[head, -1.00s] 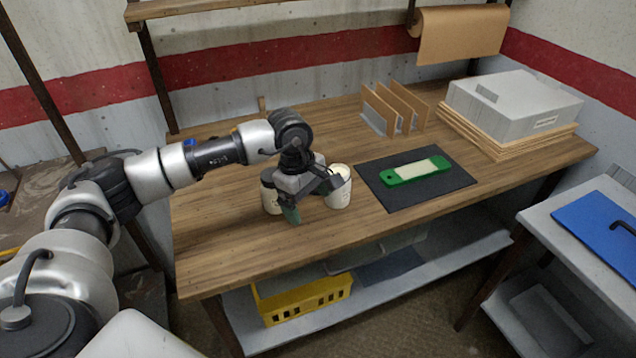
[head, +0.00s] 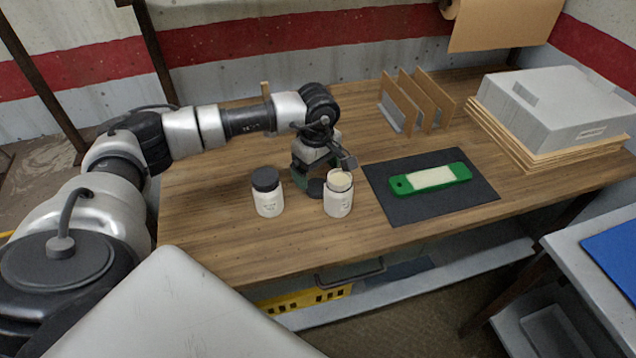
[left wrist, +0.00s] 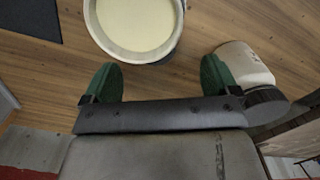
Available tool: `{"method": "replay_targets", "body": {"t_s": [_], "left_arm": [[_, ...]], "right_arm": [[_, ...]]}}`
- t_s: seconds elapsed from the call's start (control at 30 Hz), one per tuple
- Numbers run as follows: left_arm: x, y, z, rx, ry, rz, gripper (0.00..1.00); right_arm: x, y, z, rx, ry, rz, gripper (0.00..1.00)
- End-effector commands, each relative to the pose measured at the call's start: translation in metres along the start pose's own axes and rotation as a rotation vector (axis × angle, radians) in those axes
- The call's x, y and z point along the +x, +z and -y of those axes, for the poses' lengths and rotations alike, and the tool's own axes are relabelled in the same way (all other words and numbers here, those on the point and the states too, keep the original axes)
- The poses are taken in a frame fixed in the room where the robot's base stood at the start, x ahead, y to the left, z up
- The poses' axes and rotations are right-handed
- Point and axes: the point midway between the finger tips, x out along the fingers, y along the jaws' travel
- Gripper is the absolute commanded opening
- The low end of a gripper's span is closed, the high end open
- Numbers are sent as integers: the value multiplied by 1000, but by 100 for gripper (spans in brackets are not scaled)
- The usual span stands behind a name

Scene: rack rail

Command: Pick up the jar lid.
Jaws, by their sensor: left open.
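In the left wrist view, nothing shows gripped between the fingers (left wrist: 160,80), and I cannot make out the lid. My right gripper is out of view.
A white jar with a dark cap (head: 267,195) stands left of the open jar; it shows beside one finger in the left wrist view (left wrist: 245,65). A black mat (head: 400,212) with a green-and-cream block (head: 430,178) lies to the right. The front left tabletop is clear.

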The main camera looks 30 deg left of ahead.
Motion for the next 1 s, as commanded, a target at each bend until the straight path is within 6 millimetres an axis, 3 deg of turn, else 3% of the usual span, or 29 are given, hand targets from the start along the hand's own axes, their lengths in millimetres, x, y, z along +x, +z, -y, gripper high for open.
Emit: {"method": "replay_targets", "body": {"t_s": [0.17, 0.5, 0.77, 1.0], "left_arm": [[12, 0, -1, 1, -1, 1, 90], [56, -3, -5, 0, 0, 1, 90], [60, -3, -6, 0, 1, 0, 90], [60, -3, -6, 0, 1, 0, 54]], "right_arm": [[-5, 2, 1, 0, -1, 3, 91], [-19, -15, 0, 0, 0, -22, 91], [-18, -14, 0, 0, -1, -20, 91], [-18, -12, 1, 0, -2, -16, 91]]}}
